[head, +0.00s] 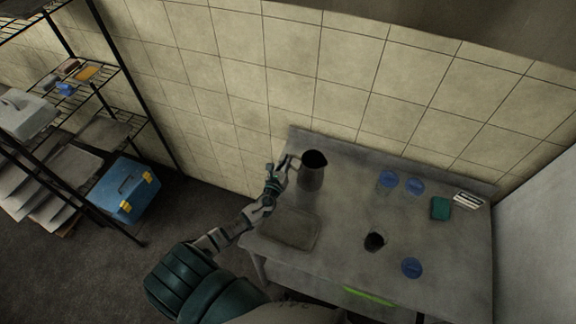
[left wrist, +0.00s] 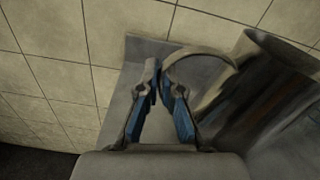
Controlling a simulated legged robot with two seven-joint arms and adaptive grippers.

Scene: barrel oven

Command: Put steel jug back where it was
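The steel jug (head: 313,176) is a dark grey metal pitcher at the back left of the grey table, looking upright. Whether its base touches the table is hard to tell. Its handle points left, toward my left gripper (head: 281,170). In the left wrist view, the jug (left wrist: 265,95) fills the right side, and its curved handle reaches to the fingertips of my left gripper (left wrist: 157,82). The fingers are closed together at the tips on the handle. My right gripper is not in view.
The grey table (head: 345,225) holds a flat tray (head: 290,229), a glass with dark liquid (head: 375,241), several blue round items (head: 411,267) and a teal block (head: 440,208). A tiled wall (head: 340,80) stands close behind. A shelf rack and blue toolbox (head: 125,190) are left.

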